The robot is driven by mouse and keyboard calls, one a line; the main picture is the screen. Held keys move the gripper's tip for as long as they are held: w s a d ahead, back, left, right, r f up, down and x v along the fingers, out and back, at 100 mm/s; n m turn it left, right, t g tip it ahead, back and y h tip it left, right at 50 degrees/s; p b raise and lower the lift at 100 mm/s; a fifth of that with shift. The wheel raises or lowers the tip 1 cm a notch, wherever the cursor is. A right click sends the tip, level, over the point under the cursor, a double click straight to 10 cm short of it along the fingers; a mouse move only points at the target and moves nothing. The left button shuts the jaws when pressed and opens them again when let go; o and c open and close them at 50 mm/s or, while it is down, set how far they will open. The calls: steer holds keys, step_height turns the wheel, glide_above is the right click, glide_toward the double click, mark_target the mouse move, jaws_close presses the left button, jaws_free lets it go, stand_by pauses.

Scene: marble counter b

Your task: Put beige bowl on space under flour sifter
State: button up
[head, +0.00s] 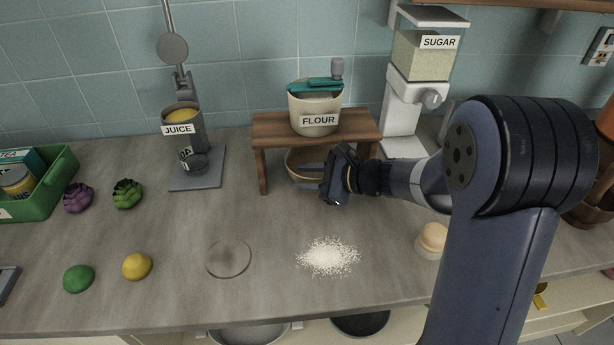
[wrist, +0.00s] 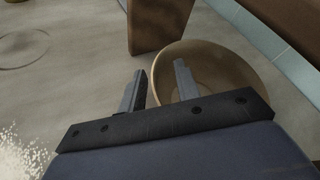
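The beige bowl (head: 296,165) stands upright on the counter under the front of the wooden stand (head: 262,165), below the flour sifter (head: 315,112). The sifter is a cream pot labelled FLOUR with a teal top. My gripper (head: 312,180) is at the bowl's front and hides part of it. In the wrist view my gripper (wrist: 160,80) is open, with a gap between its fingers. One finger shows outside the bowl (wrist: 228,62) and the other over its inside, with the near rim between them. I cannot tell whether either finger touches it. The bowl looks empty.
A stand leg (wrist: 158,22) is close beside the bowl. The juice dispenser (head: 185,135) stands left of the stand and the sugar dispenser (head: 415,85) right. White grains (head: 328,257) and a clear round dish (head: 228,258) lie in front. Counter space front left of the stand is free.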

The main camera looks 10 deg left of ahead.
steer(key=shift+r, duration=0.1)
steer(key=shift+d+r, duration=0.15)
steer(key=v, duration=1.1)
steer(key=shift+s+d, duration=0.2)
steer(key=shift+d, duration=0.1)
